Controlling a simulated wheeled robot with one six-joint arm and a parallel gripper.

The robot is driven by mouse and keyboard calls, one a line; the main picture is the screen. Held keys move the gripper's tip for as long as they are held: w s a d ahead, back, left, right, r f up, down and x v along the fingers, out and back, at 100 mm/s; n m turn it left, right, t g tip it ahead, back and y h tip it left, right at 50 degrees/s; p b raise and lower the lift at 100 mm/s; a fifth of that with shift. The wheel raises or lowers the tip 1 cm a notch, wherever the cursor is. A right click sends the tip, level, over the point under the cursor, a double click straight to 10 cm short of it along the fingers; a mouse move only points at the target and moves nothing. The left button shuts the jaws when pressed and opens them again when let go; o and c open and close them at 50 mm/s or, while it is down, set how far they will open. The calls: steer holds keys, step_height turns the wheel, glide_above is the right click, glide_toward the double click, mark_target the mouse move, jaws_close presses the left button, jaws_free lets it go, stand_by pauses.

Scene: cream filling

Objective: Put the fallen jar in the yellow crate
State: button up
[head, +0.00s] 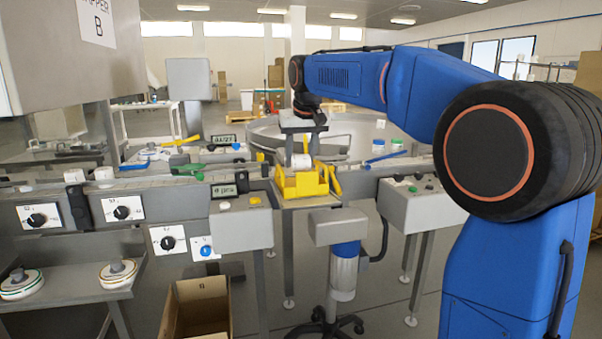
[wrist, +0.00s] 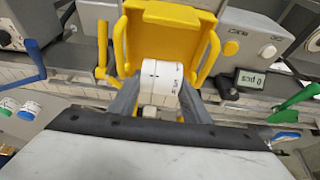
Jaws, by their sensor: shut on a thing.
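My gripper (wrist: 160,104) is shut on a white jar (wrist: 161,73), one grey finger on each side of it. The jar also shows in the head view (head: 301,160), below the end of my arm. The yellow crate (head: 301,187) stands on a small stand in front of the conveyor in the head view. The jar is just above and behind the crate's back edge there. In the wrist view the crate (wrist: 169,42) is right beyond the jar, its floor bare. Whether the jar touches the crate rim I cannot tell.
Yellow handles (wrist: 209,57) rise beside the crate. A green-handled tool (head: 188,169) lies on the conveyor to the left, and a blue one (head: 385,157) to the right. Several jars with blue or green lids (wrist: 29,112) stand behind. An open cardboard box (head: 196,309) is on the floor.

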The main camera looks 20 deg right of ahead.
mark_target(300, 170)
steer(key=shift+f, duration=2.1)
steer(key=shift+f, duration=0.15)
steer(key=o, duration=0.8)
steer(key=v, duration=1.2)
